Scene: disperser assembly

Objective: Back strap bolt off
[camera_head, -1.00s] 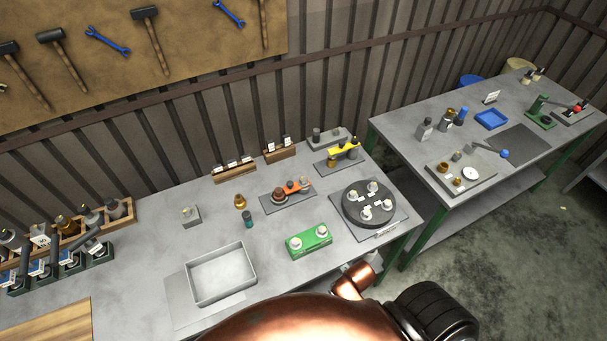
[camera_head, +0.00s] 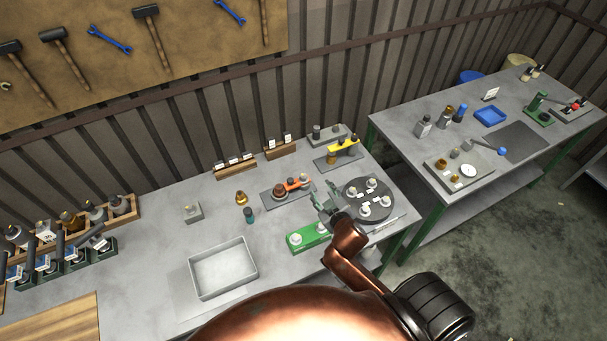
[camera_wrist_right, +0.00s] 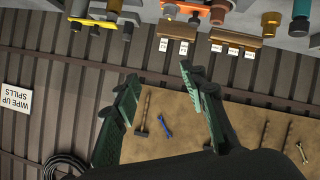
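An orange strap (camera_head: 292,185) with bolts lies across a grey fixture plate on the near bench, and a yellow strap (camera_head: 344,145) lies on a similar plate behind it. I cannot tell which one is the back strap. The right wrist view shows the orange strap (camera_wrist_right: 187,11) and the yellow strap (camera_wrist_right: 95,22) at its top edge. My right gripper (camera_head: 323,200) is above the bench, between the orange strap's plate and the round dark turntable (camera_head: 353,190). Its fingers are spread and empty in the wrist view (camera_wrist_right: 158,72). My left gripper is out of view.
A green block (camera_head: 297,240) with two light bolts is partly hidden under my right gripper. A grey tray (camera_head: 254,269) stands at the front. Small labelled wooden racks (camera_head: 236,168) stand along the back.

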